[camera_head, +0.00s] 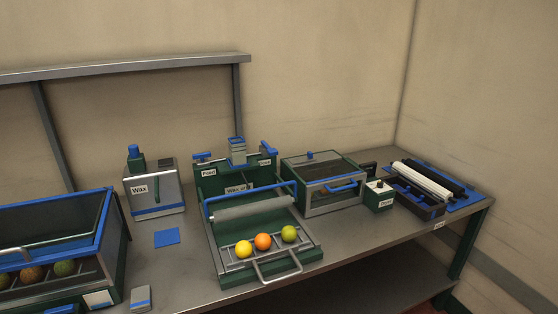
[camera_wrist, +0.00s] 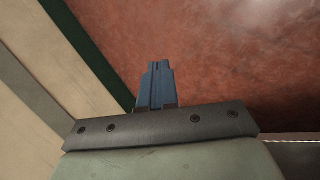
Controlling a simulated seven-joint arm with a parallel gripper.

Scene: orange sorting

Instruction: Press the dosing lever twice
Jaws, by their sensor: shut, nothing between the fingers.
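No part is clearly readable as the dosing lever in these views. A grey box labelled "Wax" (camera_head: 172,190) stands at the back left of the bench, with a green and blue block (camera_head: 135,158) on top at its left. A blue square pad (camera_head: 167,237) lies flat in front of it. My gripper (camera_wrist: 157,68) is shut and empty in the wrist view, above a reddish-brown surface. It is not visible in the head view.
A yellow (camera_head: 243,249), an orange (camera_head: 263,241) and a green ball (camera_head: 289,233) sit on the middle machine's front rack. A blue-rimmed bin (camera_head: 110,215) with fruit is at left. A glass-fronted box (camera_head: 318,200) and roller tray (camera_head: 415,207) are at right.

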